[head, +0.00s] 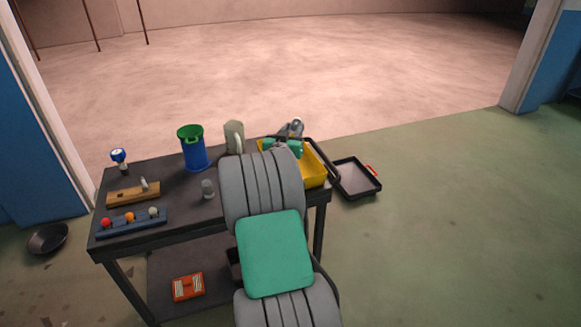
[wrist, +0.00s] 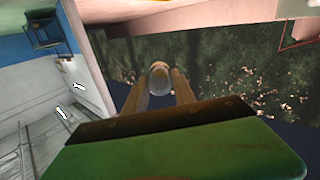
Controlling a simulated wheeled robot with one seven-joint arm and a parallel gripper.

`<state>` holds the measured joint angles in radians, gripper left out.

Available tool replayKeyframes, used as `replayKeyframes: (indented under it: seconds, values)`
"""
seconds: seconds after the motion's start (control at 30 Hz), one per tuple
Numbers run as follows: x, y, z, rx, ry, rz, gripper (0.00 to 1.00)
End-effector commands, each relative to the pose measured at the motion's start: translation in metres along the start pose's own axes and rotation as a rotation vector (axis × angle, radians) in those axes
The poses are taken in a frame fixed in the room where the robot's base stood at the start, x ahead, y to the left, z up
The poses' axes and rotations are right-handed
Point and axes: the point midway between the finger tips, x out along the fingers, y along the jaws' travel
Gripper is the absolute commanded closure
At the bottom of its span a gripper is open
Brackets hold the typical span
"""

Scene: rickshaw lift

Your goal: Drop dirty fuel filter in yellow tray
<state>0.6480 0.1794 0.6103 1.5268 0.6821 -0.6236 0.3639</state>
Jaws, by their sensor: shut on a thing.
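My gripper is shut on a small rounded grey, glassy-looking thing (wrist: 159,79), which I take to be the dirty fuel filter; it sits between the two fingertips (wrist: 159,88) in the wrist view. In the head view my gripper (head: 291,129) is beyond my grey and green arm, near the far side of the yellow tray (head: 316,180). The tray is at the right end of the dark table, and my arm hides much of it. I cannot tell how high the gripper is above it.
On the dark table (head: 165,178) stand a blue and green bin (head: 193,150), a pale jug (head: 234,138), a small grey cylinder (head: 208,188), a wooden block (head: 132,195) and a rack with coloured knobs (head: 131,222). A black tray (head: 357,178) lies right of the table. The floor beyond is clear.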

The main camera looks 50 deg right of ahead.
Motion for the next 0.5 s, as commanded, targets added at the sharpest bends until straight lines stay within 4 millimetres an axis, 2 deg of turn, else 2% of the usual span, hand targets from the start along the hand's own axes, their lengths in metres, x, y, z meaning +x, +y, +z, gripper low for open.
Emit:
replayKeyframes:
  seconds: [0.17,0.4,0.5]
  values:
    - [0.000,-0.001,0.016,-0.001,-0.002,0.000,1.00]
    - [0.000,-0.004,0.050,-0.001,-0.001,-0.001,1.00]
    - [0.000,-0.005,0.057,0.000,0.000,-0.001,1.00]
